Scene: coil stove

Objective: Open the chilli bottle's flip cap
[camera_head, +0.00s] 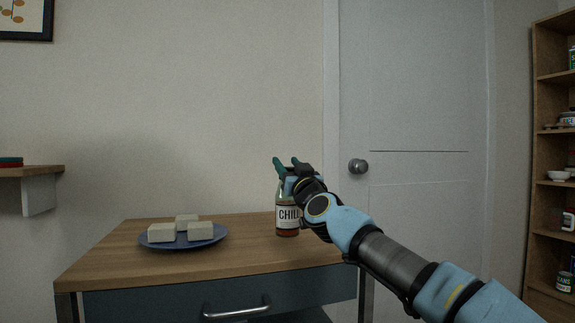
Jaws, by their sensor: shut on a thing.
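The chilli bottle (287,221) stands upright near the right end of the wooden table, with a white label reading "CHIL" and reddish contents low in the glass. My gripper (287,168) is at the top of the bottle, reaching in from the right, and is shut on its upper end. Dark green tips stick up there. The flip cap is mostly hidden by my gripper, and I cannot tell whether it is open or shut.
A blue plate (216,242) with several pale blocks sits on the left of the wooden table (115,268). The table front has a drawer handle (237,311). A door (420,110) is behind, and a stocked shelf (540,150) stands at right.

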